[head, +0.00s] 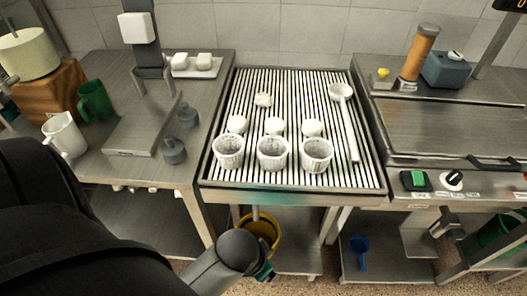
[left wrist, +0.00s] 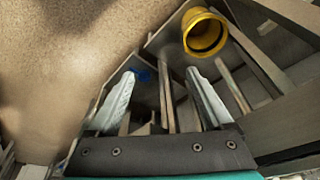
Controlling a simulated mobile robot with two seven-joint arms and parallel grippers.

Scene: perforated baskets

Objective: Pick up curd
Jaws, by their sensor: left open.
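Three white perforated baskets (head: 273,154) stand in a row near the front of the slatted draining table (head: 230,186). Three rounded white lumps that look like curd (head: 275,126) lie just behind them, one behind each basket. Another pale lump (head: 263,99) sits alone farther back on the slats. In the left wrist view, my left gripper (left wrist: 160,72) has its two pale fingers spread, with nothing held between them. My left arm is low in front of the table in the head view, below the baskets and away from the curd; its fingers are not clear there.
A white ladle (head: 341,93) lies along the table's right side. A yellow bucket (head: 262,226) is under the table and shows near my fingers in the left wrist view (left wrist: 205,36). Steel counters flank the table. The left one holds a white jug (head: 64,135) and small grey cups (head: 174,151).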

